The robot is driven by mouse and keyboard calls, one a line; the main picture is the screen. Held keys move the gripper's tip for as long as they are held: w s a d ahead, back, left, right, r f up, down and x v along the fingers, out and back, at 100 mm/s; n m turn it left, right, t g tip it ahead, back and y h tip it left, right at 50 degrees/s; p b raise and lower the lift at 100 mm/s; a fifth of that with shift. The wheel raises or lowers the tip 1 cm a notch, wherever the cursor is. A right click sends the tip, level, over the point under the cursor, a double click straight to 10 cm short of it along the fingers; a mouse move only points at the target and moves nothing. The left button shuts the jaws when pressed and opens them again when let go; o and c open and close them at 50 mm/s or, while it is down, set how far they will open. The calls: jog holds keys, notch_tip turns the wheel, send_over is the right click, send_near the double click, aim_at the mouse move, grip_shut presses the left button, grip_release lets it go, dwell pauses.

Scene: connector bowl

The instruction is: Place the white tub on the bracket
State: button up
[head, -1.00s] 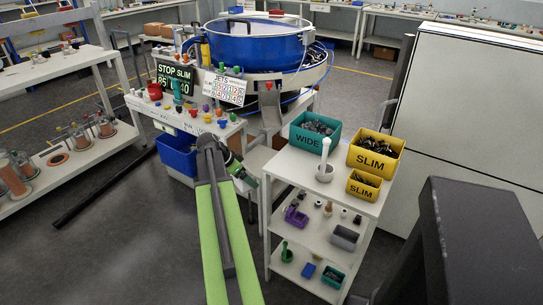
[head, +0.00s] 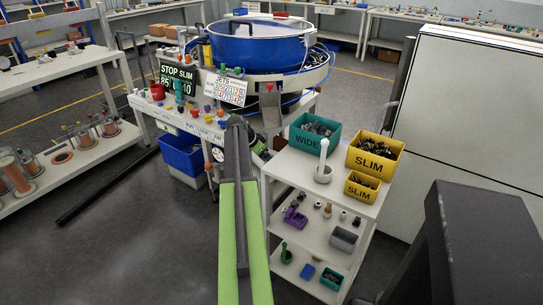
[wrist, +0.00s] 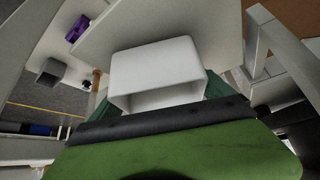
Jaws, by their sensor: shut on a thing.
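The white tub (wrist: 155,65) fills the middle of the wrist view, its open side facing the camera. My gripper (wrist: 165,112) is shut on it; a green jaw with a dark pad lies across the tub's near edge. In the head view my gripper (head: 261,150) is mostly hidden by my arm, between the feeder bench and the white cart. I cannot make out the tub there. I cannot pick out the bracket with certainty in either view.
The white cart (head: 285,163) stands at the right with a teal WIDE bin (head: 314,132), yellow SLIM bins (head: 375,153) and a white mortar (head: 323,172). The feeder bench (head: 150,106) carries many small coloured parts below the blue bowl (head: 258,48). A blue bin (head: 182,158) is under it.

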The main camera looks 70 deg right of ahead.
aim_at(271, 155)
jog(key=d, duration=0.2)
jog(key=s+d, duration=0.1)
jog(key=shift+d, duration=0.4)
jog(key=shift+s+a+f+b, duration=0.1)
jog(key=shift+s+f+b, duration=0.05)
jog(key=shift+f+b, duration=0.3)
jog(key=shift+w+a+r, duration=0.15)
jog(key=shift+w, duration=0.15)
jog(key=shift+f, duration=0.25)
jog(key=o, duration=1.1)
jog(key=shift+r, duration=0.1)
jog(key=shift+o, duration=0.2)
